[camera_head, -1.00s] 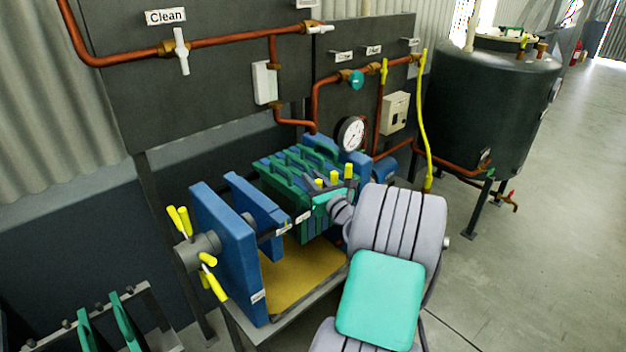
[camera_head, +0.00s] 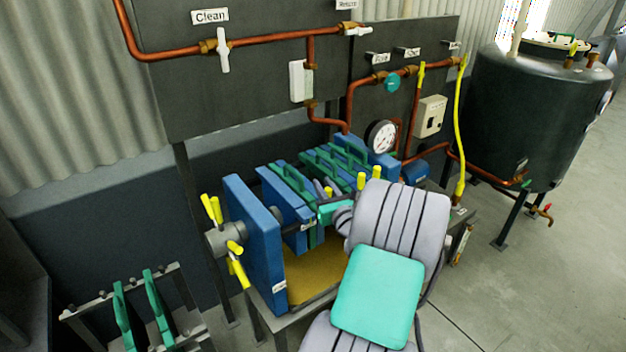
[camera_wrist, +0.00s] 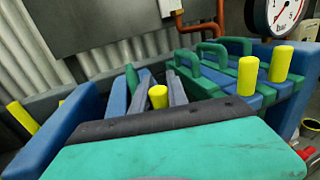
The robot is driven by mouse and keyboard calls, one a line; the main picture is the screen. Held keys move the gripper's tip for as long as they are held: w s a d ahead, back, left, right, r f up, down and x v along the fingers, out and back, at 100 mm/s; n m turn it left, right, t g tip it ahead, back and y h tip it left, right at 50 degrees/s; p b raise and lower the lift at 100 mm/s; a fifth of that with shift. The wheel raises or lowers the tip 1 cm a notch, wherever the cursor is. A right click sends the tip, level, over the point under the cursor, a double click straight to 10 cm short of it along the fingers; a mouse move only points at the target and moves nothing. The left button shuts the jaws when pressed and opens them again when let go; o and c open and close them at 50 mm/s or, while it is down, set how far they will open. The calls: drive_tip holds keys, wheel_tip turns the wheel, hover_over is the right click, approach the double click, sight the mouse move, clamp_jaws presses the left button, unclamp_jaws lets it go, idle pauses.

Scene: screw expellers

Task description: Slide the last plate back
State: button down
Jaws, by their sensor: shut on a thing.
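The filter press stands at centre in the head view, with a pack of blue and green plates (camera_head: 345,160) towards its far end. A few plates (camera_head: 283,200) stand apart from that pack, nearer the thick blue end plate (camera_head: 254,245). A green plate handle (camera_wrist: 132,78) shows just left of the fingers. The held plate's body is mostly hidden.
Several plates with green handles and yellow grips (camera_wrist: 247,75) stand right of my gripper. A gap lies between the separated plates and the blue end plate. A yellow tray (camera_head: 310,275) lies below. Yellow screw handles (camera_head: 240,270) stick out left. A rack (camera_head: 150,310) stands front left.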

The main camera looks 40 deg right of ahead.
sight(330, 195)
drive_tip(key=shift+d, duration=0.15)
drive_tip(key=c, duration=1.3)
unclamp_jaws()
drive_tip(key=b+v, duration=0.1)
drive_tip(key=v, duration=0.7)
drive_tip(key=shift+b, duration=0.4)
drive_tip(key=shift+w, duration=0.1)
